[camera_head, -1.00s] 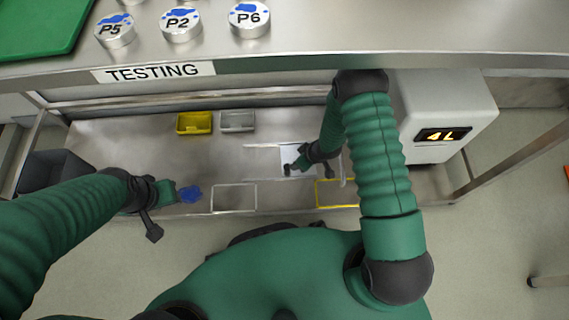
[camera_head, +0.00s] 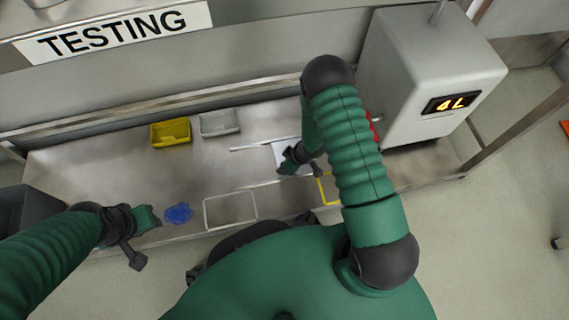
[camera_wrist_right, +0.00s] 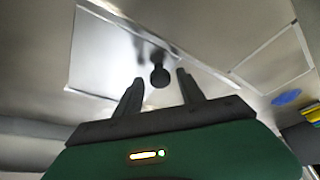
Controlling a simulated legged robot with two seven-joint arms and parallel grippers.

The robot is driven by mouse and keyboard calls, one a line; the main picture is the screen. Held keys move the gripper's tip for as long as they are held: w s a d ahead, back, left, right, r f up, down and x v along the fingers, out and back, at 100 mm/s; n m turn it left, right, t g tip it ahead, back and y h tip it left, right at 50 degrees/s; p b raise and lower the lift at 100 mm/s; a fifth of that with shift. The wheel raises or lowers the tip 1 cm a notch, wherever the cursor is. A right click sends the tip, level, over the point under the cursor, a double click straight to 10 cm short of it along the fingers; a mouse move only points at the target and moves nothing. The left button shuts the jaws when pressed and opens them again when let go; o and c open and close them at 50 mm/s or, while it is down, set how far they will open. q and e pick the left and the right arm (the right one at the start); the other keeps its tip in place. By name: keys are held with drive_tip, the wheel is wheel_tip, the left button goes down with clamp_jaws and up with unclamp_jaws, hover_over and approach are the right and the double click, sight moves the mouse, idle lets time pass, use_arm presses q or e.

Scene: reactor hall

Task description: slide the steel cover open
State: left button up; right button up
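The steel cover (camera_head: 281,152) is a bright flat plate between two rails on the lower shelf. It also shows in the right wrist view (camera_wrist_right: 98,52), with a black round knob (camera_wrist_right: 159,72) standing on it. My right gripper (camera_head: 284,168) is over the cover and partly hides it in the head view. In the right wrist view its two fingers (camera_wrist_right: 158,82) are spread, with the knob between or just beyond their tips and gaps on both sides. My left gripper (camera_head: 155,216) is low at the left, beside a blue crumpled thing (camera_head: 179,213); its fingers are unclear.
A yellow bin (camera_head: 171,133) and a grey bin (camera_head: 220,123) stand at the shelf's back. A white-outlined rectangle (camera_head: 205,214) and a yellow-outlined one (camera_head: 322,191) lie at the front. A white box reading 4L (camera_head: 425,75) stands at the right. The bench edge overhangs above.

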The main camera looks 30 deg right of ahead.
clamp_jaws()
idle(1.2)
